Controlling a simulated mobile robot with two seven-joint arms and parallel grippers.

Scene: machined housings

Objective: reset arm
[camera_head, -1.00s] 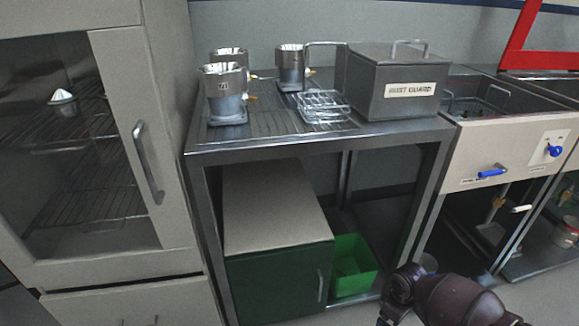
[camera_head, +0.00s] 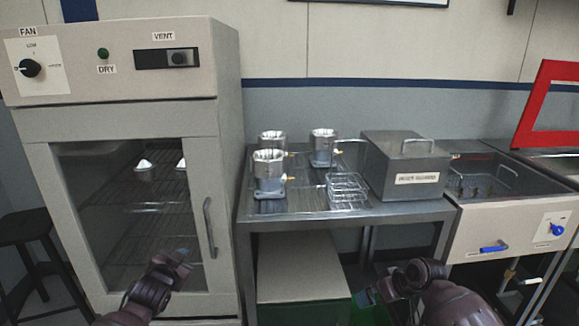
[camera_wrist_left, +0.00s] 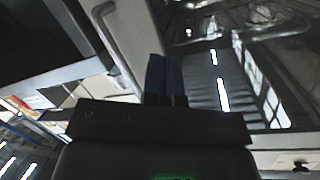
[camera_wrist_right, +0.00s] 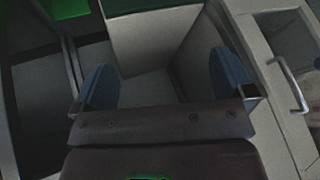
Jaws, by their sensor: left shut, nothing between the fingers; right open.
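My left gripper (camera_head: 181,258) is in front of the drying cabinet's glass door in the head view. In the left wrist view its blue fingers (camera_wrist_left: 165,76) are together, with nothing between them. My right gripper (camera_head: 372,292) is low in front of the steel table, near the green bin. In the right wrist view its two blue fingers (camera_wrist_right: 163,82) stand wide apart and empty.
The drying cabinet's door (camera_head: 128,215) is closed, with a vertical handle (camera_head: 210,228). Three metal housings, one of them (camera_head: 268,172), a wire basket (camera_head: 347,188) and a lidded box (camera_head: 405,168) stand on the steel table (camera_head: 300,207). A sink unit (camera_head: 510,232) is at right.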

